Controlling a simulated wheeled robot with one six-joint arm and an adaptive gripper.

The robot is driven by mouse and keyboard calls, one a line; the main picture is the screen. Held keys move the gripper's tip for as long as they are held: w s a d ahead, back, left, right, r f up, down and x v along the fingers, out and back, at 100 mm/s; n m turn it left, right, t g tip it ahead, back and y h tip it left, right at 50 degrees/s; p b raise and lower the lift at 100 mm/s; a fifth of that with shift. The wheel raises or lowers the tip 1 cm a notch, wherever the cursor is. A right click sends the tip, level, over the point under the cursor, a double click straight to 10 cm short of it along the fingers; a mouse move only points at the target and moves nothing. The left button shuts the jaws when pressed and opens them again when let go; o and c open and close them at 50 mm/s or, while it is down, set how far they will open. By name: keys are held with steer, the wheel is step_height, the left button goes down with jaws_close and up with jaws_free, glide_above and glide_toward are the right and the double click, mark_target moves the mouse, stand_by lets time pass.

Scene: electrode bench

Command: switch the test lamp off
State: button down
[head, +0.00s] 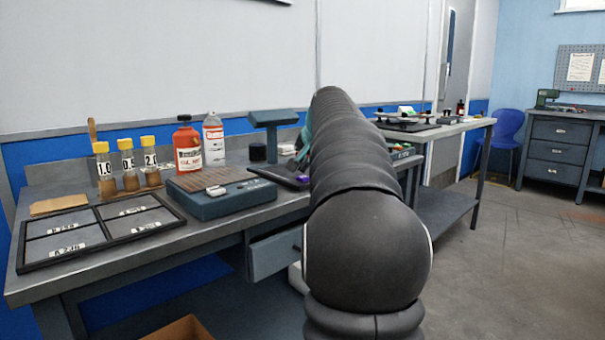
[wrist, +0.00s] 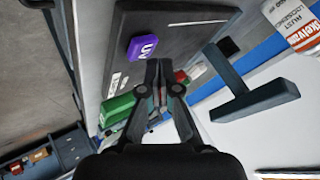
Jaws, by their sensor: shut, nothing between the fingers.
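No thing in view is clearly marked as the test lamp. A T-shaped dark stand (head: 273,119), possibly a lamp, stands at the back of the bench; it also shows at the right in the wrist view (wrist: 252,97). A purple block with white letters (wrist: 142,47) sits on a dark flat panel (wrist: 185,17); a purple bit shows beside my arm in the head view (head: 301,179). My gripper (wrist: 160,66) is shut and empty, its tips appearing close to the purple block. Whether they touch it I cannot tell. In the head view my arm hides the gripper.
A red bottle (head: 187,147), a spray can (head: 214,140) and a dark blue box (head: 220,199) stand left of my arm. Yellow-capped vials (head: 128,171) and a black-framed tray (head: 98,232) are farther left. A green object (wrist: 118,108) lies near the gripper. Floor at right is clear.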

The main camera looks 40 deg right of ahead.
mark_target(304, 177)
steer(key=shift+r, duration=0.15)
step_height(304, 177, up, 6)
steer(key=p, duration=0.6)
stand_by(0.4)
